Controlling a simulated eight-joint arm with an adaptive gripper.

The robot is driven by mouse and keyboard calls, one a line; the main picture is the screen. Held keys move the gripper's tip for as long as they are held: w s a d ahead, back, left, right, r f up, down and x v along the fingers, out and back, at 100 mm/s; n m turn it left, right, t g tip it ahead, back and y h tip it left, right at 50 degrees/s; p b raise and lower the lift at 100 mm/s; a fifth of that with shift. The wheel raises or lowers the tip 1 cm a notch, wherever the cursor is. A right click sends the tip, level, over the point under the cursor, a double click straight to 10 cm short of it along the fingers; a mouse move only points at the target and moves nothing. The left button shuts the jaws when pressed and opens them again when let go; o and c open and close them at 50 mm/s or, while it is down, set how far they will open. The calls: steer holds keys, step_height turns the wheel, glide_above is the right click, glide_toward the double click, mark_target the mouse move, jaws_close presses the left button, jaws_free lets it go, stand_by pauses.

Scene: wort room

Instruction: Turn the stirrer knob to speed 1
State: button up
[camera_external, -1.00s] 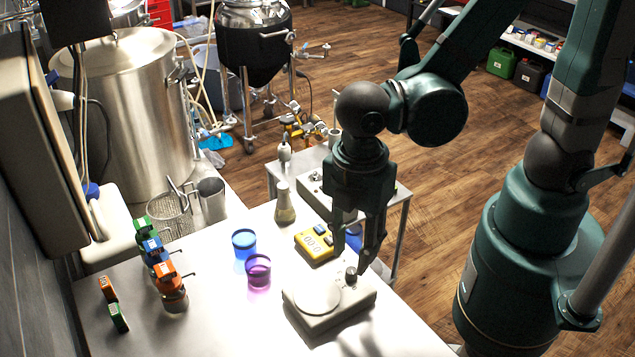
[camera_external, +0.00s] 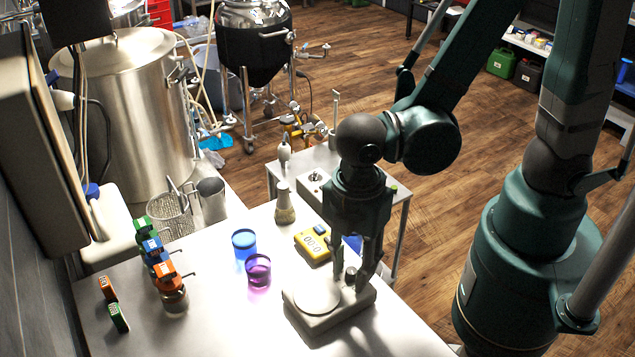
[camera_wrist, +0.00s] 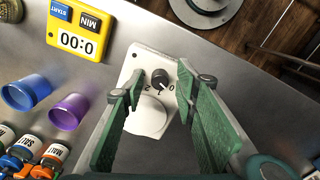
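The stirrer (camera_external: 328,311) is a pale box with a round white plate, on the bench. Its dark knob (camera_external: 350,274) stands at its back right corner. In the wrist view the knob (camera_wrist: 161,78) has the printed marks 2, 1 and 0 beside it; I cannot tell exactly which its pointer faces. My gripper (camera_external: 352,280) points down at the knob. In the wrist view its two green fingers (camera_wrist: 160,82) are open, one on each side of the knob, with a visible gap on both sides. I cannot tell how low the tips are against the knob.
A yellow timer (camera_external: 313,245) lies behind the stirrer. A purple cup (camera_external: 258,271) and a blue cup (camera_external: 244,245) stand to its left. A flask (camera_external: 285,205) is farther back. Several small bottles with coloured tops (camera_external: 165,271) stand at the left. The bench in front is clear.

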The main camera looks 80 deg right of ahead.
steer(key=shift+c, duration=0.6)
steer(key=c, duration=0.8)
steer(key=shift+m, duration=0.4)
steer(key=m+b, duration=0.1)
steer(key=m, duration=0.2)
steer(key=m+b, duration=0.1)
steer(key=m, duration=0.4)
steer(key=shift+b, duration=0.35)
steer(key=o, duration=0.9)
